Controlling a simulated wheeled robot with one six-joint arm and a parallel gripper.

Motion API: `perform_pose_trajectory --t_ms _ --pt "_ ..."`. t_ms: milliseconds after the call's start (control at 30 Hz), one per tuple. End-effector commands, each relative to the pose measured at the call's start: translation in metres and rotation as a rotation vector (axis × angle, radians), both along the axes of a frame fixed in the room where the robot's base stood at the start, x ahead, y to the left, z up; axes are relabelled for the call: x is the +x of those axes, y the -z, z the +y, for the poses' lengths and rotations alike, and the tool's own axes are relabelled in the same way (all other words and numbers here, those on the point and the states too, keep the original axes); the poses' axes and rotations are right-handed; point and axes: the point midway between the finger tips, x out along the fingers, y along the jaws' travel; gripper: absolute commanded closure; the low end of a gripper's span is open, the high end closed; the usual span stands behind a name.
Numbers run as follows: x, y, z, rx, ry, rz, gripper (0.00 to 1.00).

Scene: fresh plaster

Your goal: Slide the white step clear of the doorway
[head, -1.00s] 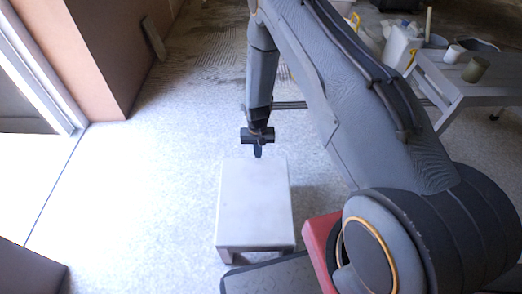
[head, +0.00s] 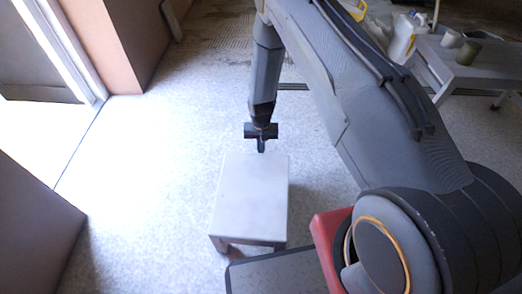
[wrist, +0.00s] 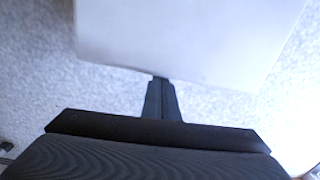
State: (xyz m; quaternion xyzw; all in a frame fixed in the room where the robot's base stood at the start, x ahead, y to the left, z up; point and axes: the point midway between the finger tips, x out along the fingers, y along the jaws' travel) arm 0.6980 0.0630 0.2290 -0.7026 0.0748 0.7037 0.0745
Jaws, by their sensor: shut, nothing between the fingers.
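The white step (head: 251,196) stands upright on the pale speckled floor in the middle of the head view, just in front of my base. My gripper (head: 261,146) points down at the step's far edge, with its fingers closed together and empty. In the wrist view the step's pale top (wrist: 185,35) fills the upper middle, and my gripper (wrist: 161,85) has its fingertips at that edge. I cannot tell whether they touch it. The doorway (head: 45,120) is at the left, with bright light on the floor there; the step is to its right.
A brown wall corner (head: 115,45) stands beside the doorway, and another wall end (head: 35,220) is at the lower left. A grey bench (head: 470,65) with cups and a white container (head: 403,38) is at the upper right. Floor left of the step is clear.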

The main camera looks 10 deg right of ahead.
Motion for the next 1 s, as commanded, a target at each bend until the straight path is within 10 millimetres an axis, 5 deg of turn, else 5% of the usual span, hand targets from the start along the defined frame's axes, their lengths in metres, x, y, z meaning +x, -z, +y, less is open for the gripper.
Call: perform_pose_trajectory --t_ms 233,700,1000 --pt "0.0 -0.008 0.0 0.0 -0.001 -0.001 1.0" --pt "-0.001 -0.074 0.002 0.0 -0.002 0.001 1.0" --pt "-0.001 -0.078 0.003 0.0 -0.009 -0.001 1.0"
